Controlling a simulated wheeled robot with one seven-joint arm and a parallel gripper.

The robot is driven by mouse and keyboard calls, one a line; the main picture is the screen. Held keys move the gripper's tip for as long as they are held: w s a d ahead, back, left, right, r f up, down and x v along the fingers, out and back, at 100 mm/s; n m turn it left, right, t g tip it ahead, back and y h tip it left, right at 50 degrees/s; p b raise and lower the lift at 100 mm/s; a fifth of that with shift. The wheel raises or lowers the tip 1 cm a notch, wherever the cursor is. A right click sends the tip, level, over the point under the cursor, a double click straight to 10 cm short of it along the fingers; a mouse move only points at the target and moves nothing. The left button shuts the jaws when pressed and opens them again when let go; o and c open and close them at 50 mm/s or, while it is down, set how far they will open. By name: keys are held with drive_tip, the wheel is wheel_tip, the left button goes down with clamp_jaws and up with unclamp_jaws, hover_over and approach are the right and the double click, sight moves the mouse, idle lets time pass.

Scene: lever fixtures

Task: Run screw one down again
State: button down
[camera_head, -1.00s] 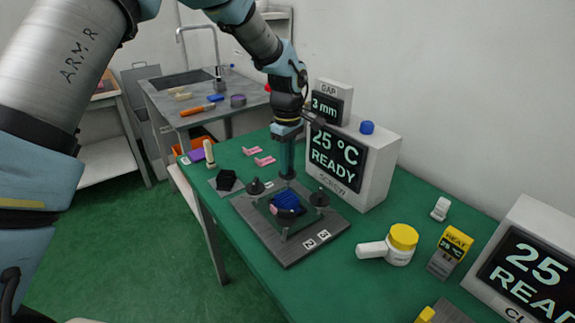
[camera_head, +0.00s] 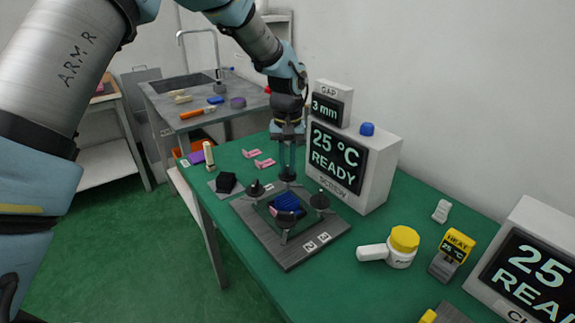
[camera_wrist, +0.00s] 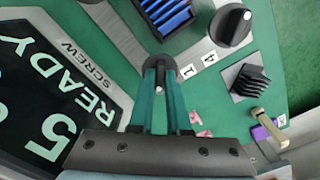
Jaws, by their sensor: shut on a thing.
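The screw fixture is a grey plate (camera_head: 275,245) with black screw knobs around a dark blue finned block (camera_head: 286,205). In the wrist view, the black knob of screw one (camera_wrist: 160,70) stands beside the label 1 (camera_wrist: 189,74). My gripper (camera_head: 287,168) points down at this back knob, and in the wrist view its green fingers (camera_wrist: 160,88) are closed on it. The screw four knob (camera_wrist: 231,25) is apart, to the right. The left knob (camera_head: 256,187) and right knob (camera_head: 319,199) are free. The gap display (camera_head: 325,108) reads 3 mm.
The screw station's box (camera_head: 350,165) shows 25 °C READY and stands close behind my gripper. A black finned block (camera_head: 226,183) and pink pieces (camera_head: 264,163) lie nearby. A yellow-lidded white pot (camera_head: 402,245) and a heat device (camera_head: 452,255) stand to the right.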

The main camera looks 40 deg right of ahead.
sight(287, 169)
drive_tip(key=m, duration=0.5)
drive_tip(key=shift+m, duration=0.3)
drive_tip(key=m+p, duration=0.1)
drive_tip(key=m, duration=0.3)
drive_tip(key=shift+r, duration=0.1)
drive_tip(key=m+p, duration=0.1)
drive_tip(key=m, duration=0.4)
drive_tip(key=shift+m+p, duration=0.4)
drive_tip(key=shift+m, duration=1.6)
drive_tip(key=c, duration=0.9)
unclamp_jaws()
wheel_tip(287, 169, up, 11)
drive_tip(key=shift+f+b, duration=0.15)
drive_tip(key=shift+b, duration=1.1)
